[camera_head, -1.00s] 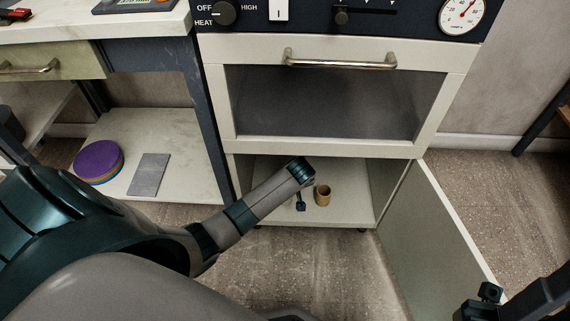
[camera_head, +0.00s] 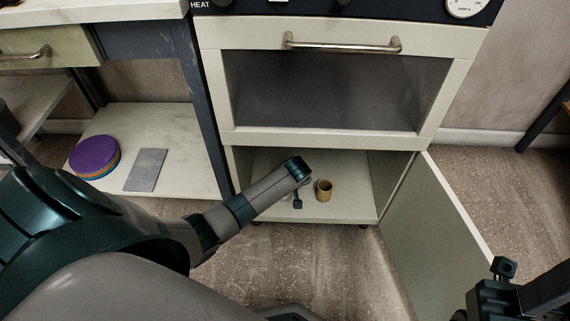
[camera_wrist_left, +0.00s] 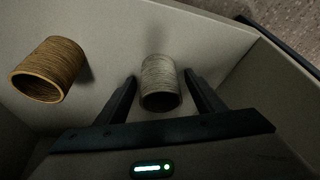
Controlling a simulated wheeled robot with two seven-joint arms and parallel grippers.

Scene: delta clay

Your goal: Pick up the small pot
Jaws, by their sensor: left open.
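Two small ribbed pots stand inside the open lower cabinet. The grey pot (camera_wrist_left: 160,82) is between the two fingers of my left gripper (camera_wrist_left: 160,76) in the left wrist view. The fingers are open on either side of it, with a gap showing. The tan pot (camera_wrist_left: 48,68) is to the left, outside the fingers. In the head view the tan pot (camera_head: 324,191) shows just right of my left gripper (camera_head: 298,201); the grey pot is mostly or wholly hidden there by my arm. My right gripper (camera_head: 492,290) is at the lower right, its jaws unclear.
The cabinet floor (camera_head: 345,211) is low, beneath an oven-like front with a handle (camera_head: 342,43). The cabinet door (camera_head: 435,235) stands open to the right. On the left, a shelf (camera_head: 190,150) holds stacked round discs (camera_head: 93,156) and a grey slab (camera_head: 146,170).

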